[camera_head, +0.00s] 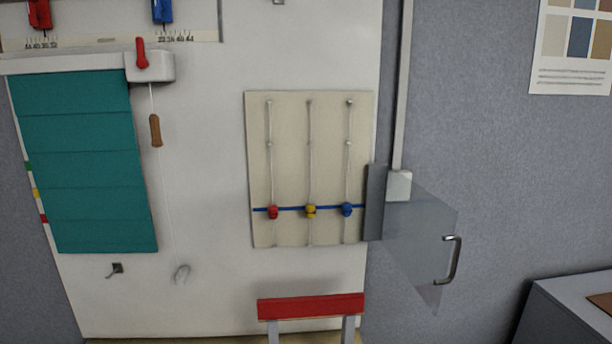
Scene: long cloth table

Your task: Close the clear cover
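The clear cover (422,235) is a see-through panel at the right edge of the white board. It stands swung out from the board, open, with its far edge toward the right. A metal handle (453,260) is on its outer edge. Beside it, at its hinge side, is a grey plate (375,203) and a small white box (399,186) under a vertical conduit. What the cover belongs over is not clear from this view. My gripper is not in view.
A beige panel (290,170) with three cords and red, yellow and blue beads is left of the cover. A teal blind (80,165) hangs further left. A red bar (311,307) on white legs stands low in front. A grey cabinet (570,310) is at the lower right.

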